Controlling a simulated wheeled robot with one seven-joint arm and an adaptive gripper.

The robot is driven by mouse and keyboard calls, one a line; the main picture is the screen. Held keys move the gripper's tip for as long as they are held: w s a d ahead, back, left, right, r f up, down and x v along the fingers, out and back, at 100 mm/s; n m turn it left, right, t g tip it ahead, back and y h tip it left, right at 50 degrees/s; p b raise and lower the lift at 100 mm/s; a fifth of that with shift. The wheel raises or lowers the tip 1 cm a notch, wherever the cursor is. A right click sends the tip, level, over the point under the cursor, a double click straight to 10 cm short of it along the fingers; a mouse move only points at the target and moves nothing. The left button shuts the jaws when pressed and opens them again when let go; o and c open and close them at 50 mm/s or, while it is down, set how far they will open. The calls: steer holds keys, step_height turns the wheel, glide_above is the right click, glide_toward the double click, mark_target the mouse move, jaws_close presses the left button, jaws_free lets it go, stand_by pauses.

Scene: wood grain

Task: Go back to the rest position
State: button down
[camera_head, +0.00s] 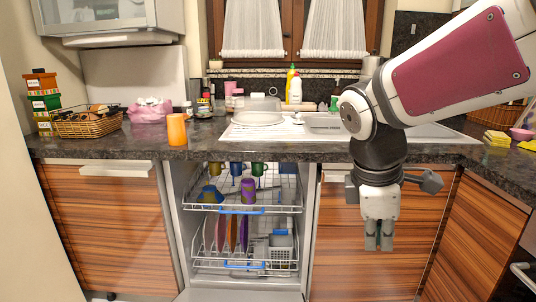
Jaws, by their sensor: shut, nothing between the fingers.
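My gripper (379,243) hangs pointing down in front of the wood-grain cabinet door right of the dishwasher. Its fingers are together and nothing shows between them. My arm comes in from the upper right, with a maroon panel on its link, and passes in front of the counter's right part. The gripper is apart from the counter edge and from the dishwasher racks.
The dishwasher (228,294) stands open, with mugs and a bowl on its upper rack (285,207) and plates below. Bottles stand behind the sink.

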steer(key=s+f+m+g+y, duration=0.25)
steer(key=s+m, duration=1.25)
steer(key=s, duration=1)
step_height(320, 180, up, 27)
steer(key=t+p, duration=0.4)
steer(key=p, duration=2.1)
steer(key=shift+d+r+t, duration=0.15)
steer(key=shift+d+t, duration=0.1)
steer(key=shift+t, duration=0.1)
steer(key=shift+w, duration=0.1)
